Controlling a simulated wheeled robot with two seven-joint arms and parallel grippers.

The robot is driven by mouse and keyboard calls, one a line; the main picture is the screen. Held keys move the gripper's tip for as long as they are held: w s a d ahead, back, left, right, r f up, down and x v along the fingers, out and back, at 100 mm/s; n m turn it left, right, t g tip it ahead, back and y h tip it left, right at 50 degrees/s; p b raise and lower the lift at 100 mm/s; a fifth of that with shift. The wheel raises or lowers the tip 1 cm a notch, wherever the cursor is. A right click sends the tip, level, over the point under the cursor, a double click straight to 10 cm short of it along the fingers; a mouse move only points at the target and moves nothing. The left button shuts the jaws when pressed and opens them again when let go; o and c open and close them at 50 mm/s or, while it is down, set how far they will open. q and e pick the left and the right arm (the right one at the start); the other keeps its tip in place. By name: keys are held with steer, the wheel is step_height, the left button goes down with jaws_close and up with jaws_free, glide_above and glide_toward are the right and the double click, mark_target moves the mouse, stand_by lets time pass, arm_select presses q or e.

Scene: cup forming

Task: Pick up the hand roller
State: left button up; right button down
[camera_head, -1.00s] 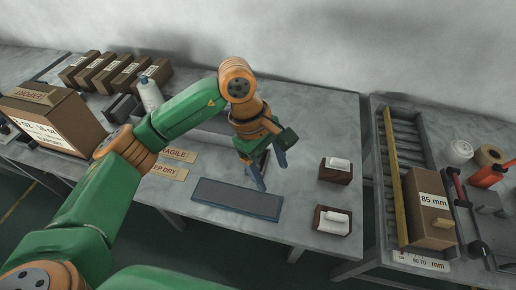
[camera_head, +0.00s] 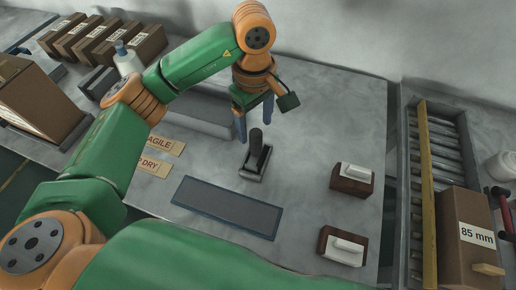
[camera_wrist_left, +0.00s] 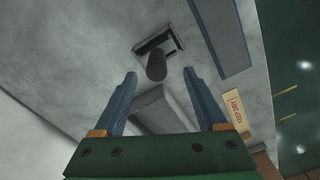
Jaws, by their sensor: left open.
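A dark upright handle on a flat grey rectangular base, which looks like the hand roller (camera_head: 256,158), stands on the grey table behind the blue-edged dark mat (camera_head: 228,208). In the left wrist view the hand roller (camera_wrist_left: 157,66) shows its round dark handle end-on, beyond and between the fingertips. My left gripper (camera_head: 254,118) is open and empty, with its two blue fingers pointing down just behind and above the handle, apart from it. The fingers also show in the left wrist view (camera_wrist_left: 158,76). My right gripper is not in view.
Two wooden blocks with white tops (camera_head: 352,179) (camera_head: 343,247) stand to the right. Paper labels (camera_head: 155,167) lie left of the mat. A white bottle (camera_head: 127,60) and cardboard boxes (camera_head: 103,42) stand at the back left. A roller conveyor (camera_head: 447,150) holds an "85 mm" box (camera_head: 462,240).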

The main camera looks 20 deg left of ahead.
mark_target(256, 135)
arm_select(q)
step_height(256, 135, down, 2)
steer(key=shift+f+b, duration=0.25)
steer(key=shift+b, duration=0.3)
steer(key=shift+f+p, duration=0.3)
steer(key=f, duration=0.1)
steer(key=f+p, duration=0.1)
steer(key=f, duration=0.1)
steer(key=f+p, duration=0.1)
steer(key=f, duration=0.1)
steer(key=shift+w+a+f, duration=0.1)
steer(key=shift+w+f, duration=0.15)
steer(key=shift+w, duration=0.05)
steer(key=shift+w+f, duration=0.1)
steer(key=shift+f, duration=0.25)
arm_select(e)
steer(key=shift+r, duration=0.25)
arm_select(q)
jaws_close()
